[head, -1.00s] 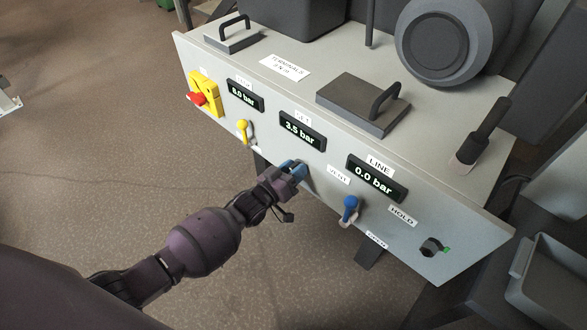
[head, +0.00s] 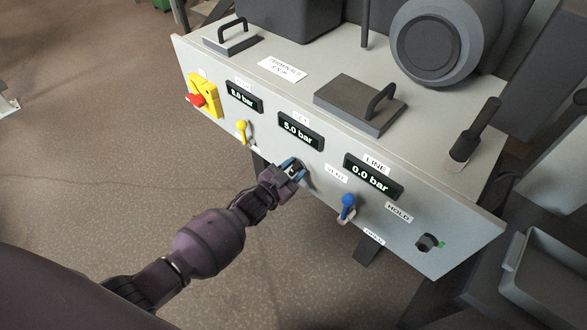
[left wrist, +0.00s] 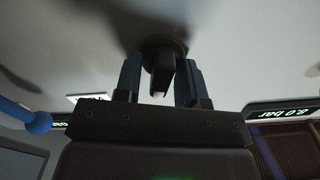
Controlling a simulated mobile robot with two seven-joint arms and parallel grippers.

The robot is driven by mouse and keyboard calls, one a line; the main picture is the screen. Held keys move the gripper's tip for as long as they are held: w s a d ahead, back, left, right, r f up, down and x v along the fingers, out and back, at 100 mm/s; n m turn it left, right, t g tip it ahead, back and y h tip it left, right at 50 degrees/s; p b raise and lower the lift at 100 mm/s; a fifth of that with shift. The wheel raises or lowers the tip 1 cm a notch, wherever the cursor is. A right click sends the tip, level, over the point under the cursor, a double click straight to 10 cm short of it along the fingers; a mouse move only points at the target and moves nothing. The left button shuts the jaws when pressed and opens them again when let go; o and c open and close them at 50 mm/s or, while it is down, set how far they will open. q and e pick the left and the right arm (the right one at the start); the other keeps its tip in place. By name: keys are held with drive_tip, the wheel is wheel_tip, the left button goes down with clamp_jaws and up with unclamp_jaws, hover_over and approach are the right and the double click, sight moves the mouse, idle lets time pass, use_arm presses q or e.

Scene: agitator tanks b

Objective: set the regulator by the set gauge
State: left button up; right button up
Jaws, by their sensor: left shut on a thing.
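The regulator knob is a small dark knob below the set gauge on the sloping front panel; it shows in the left wrist view (left wrist: 163,65) between the two fingers. My left gripper (head: 292,170) is shut on this knob, with its blue fingertips against the panel. In the head view the fingers mostly hide the knob. The set gauge (head: 300,132) is a black display just above and appears to read 5.0 bar. The line gauge (head: 373,177) reads 0.0 bar. My right gripper is not in view.
A blue lever (head: 348,202) stands right of my left gripper, between the vent and drain labels. A yellow lever (head: 242,128) and a red switch on a yellow plate (head: 195,100) are to the left. A black knob (head: 427,242) sits at the panel's right end.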

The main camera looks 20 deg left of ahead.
use_arm(q)
drive_tip(key=shift+f, duration=0.1)
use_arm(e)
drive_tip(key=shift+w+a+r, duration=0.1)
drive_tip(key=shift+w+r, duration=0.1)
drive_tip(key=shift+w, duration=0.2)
use_arm(q)
drive_tip(key=o, duration=0.6)
drive_tip(key=shift+c, duration=0.2)
drive_tip(key=shift+s, duration=0.1)
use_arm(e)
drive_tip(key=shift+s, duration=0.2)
use_arm(q)
drive_tip(key=shift+s+a, duration=0.1)
drive_tip(key=shift+s, duration=0.1)
drive_tip(key=p+v, duration=0.2)
drive_tip(key=v, duration=0.8)
drive_tip(key=shift+s, duration=0.15)
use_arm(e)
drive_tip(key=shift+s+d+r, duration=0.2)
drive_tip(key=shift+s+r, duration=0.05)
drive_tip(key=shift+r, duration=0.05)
